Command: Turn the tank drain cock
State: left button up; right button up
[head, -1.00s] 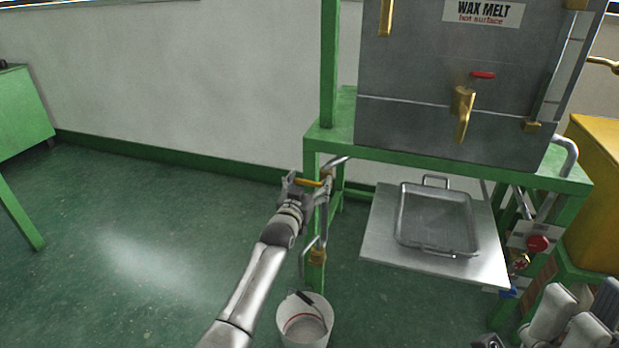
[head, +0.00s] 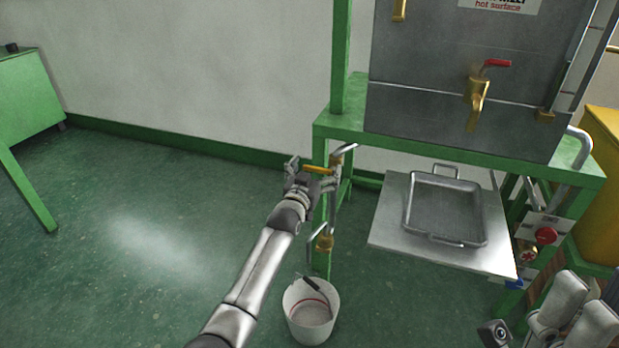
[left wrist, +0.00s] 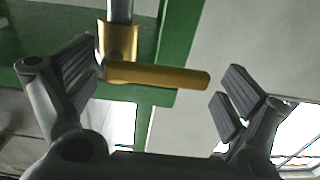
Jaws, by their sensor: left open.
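The tank drain cock has a yellow lever (head: 318,169), on a pipe by the near left leg of the green stand. In the left wrist view the yellow lever (left wrist: 165,77) sticks out to the right from a brass body (left wrist: 119,42). My left gripper (head: 309,173) is at the lever. In the left wrist view its jaws (left wrist: 157,90) are open, one on each side of the lever, with clear gaps; they do not hold it. Grey parts of my right arm (head: 570,312) show at the lower right; its jaws cannot be made out.
A white bucket (head: 311,325) stands on the floor below the pipe. The grey wax tank (head: 420,95) with a red-handled brass tap (head: 477,90) is on the stand (head: 450,152). A metal tray (head: 445,210) sits on a shelf (head: 385,230). The floor at left is clear.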

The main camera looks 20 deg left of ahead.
pick_arm(q)
jog(key=s, duration=1.1)
jog(key=shift+s+a, duration=0.3)
jog(key=shift+s, duration=0.05)
jog(key=shift+r, duration=0.1)
jog(key=shift+c, duration=0.5)
